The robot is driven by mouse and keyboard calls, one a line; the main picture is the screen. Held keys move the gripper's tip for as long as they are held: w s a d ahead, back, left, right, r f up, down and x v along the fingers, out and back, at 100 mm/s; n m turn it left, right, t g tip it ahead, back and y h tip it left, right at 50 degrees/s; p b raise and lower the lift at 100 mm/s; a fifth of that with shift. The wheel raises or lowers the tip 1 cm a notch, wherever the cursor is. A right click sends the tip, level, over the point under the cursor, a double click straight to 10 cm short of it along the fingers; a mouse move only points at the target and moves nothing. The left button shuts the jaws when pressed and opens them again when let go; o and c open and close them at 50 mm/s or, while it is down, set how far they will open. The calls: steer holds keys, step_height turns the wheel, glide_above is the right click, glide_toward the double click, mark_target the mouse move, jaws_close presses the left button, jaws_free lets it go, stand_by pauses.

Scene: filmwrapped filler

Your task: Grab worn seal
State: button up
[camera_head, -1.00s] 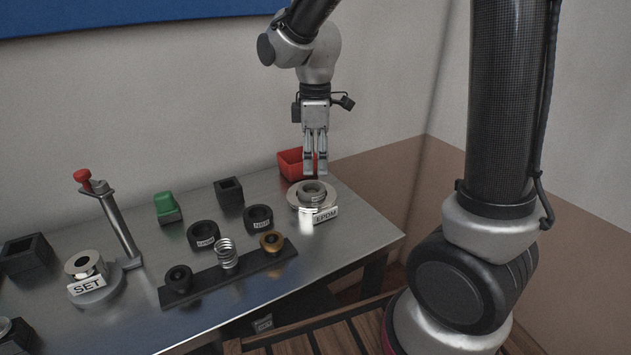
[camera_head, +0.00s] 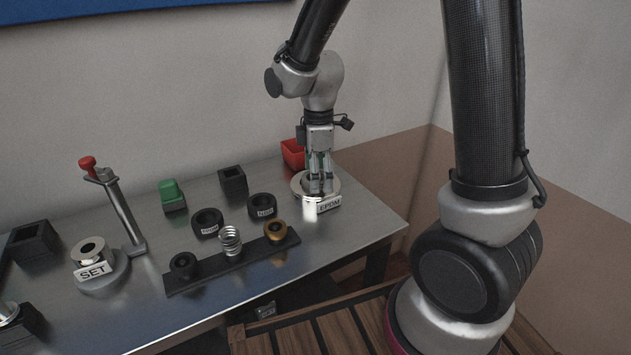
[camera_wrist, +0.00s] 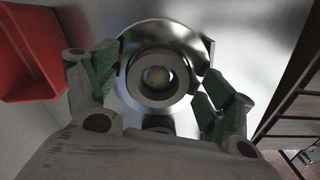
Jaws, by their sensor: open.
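The worn seal (camera_wrist: 157,76) appears to be the dark grey ring seated in a round metal housing at the right of the bench; the wrist view looks straight down on it. In the head view my gripper (camera_head: 321,190) points down over the housing and hides most of the ring. I cannot tell whether the fingers touch it.
A red bin (camera_head: 292,153) stands just behind the housing, close to my fingers. Black labelled rings (camera_head: 262,207) and a dark rail (camera_head: 206,271) with a spring (camera_head: 230,242) lie to the left. A clamp post (camera_head: 123,212) and SET fixture (camera_head: 98,281) stand further left.

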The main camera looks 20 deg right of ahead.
steer(key=c, duration=1.1)
